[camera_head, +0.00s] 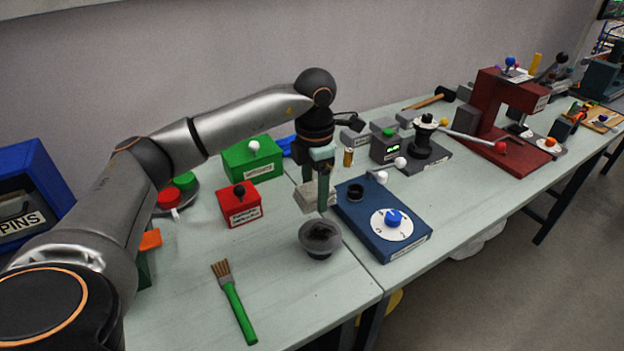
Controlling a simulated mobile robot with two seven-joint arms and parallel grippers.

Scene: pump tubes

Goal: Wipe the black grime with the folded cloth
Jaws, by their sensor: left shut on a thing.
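My left gripper (324,194) points down over the middle of the table and is shut on a pale grey folded cloth (309,197). The fingers hide part of the cloth. A round grey bowl (320,251) stands on the table just below and in front of the cloth. A black patch, which looks like the grime (320,232), shows inside the bowl. The cloth appears above the bowl's far side and apart from the black patch; its exact height is hard to tell. My right gripper is not in view.
A blue box with a dial (392,237) stands right of the bowl. A red box (239,207) and a green box (250,160) stand to the left. A green-handled brush (237,308) lies at the front. A dark red press (488,108) is farther right.

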